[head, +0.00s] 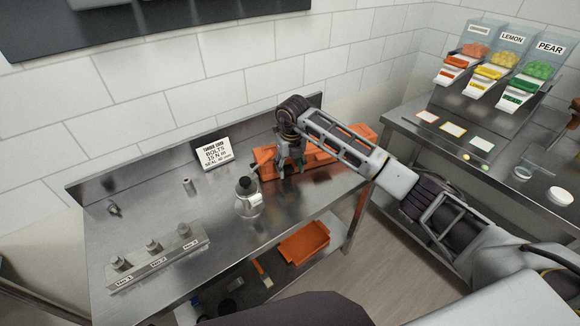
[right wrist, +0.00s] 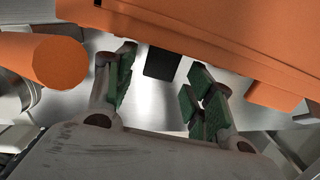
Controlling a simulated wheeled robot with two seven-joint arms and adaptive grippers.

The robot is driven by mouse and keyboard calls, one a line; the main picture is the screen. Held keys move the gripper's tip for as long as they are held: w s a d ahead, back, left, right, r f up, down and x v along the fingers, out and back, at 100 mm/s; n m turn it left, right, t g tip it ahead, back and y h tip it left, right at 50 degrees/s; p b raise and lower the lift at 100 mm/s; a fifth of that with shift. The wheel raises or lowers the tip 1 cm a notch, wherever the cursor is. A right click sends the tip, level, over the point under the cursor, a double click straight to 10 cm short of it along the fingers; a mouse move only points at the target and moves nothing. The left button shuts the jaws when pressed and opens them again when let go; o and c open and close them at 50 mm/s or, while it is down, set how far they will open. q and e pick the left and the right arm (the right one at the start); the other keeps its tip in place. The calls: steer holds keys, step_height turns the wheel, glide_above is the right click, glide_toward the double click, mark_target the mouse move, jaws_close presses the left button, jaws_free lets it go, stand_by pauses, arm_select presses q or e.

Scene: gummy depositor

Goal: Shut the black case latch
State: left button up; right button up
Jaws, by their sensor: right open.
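The orange case (head: 314,157) sits on the steel table near the wall, partly hidden behind my right arm. It also fills the top of the right wrist view (right wrist: 215,38). The black latch (right wrist: 162,63) shows at the case's lower edge; I cannot make it out in the head view, and whether it is shut is unclear. My right gripper (head: 291,167) is at the front of the case. In the right wrist view its green-padded fingers (right wrist: 160,78) are apart, one on each side of the latch, with nothing between them gripped. My left gripper is out of view.
An orange cylinder (right wrist: 42,60) lies close left of the fingers. A clear bottle with a black cap (head: 247,198) stands left of the gripper. A bolt rack (head: 160,262) and a sign (head: 214,154) are farther left. An orange bin (head: 304,243) sits on the lower shelf.

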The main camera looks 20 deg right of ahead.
steer(key=shift+r, duration=0.1)
step_height(320, 180, up, 12)
steer(key=shift+s+f, duration=0.2)
steer(key=shift+s, duration=0.2)
stand_by(0.3)
steer(key=shift+s+f, duration=0.1)
stand_by(0.4)
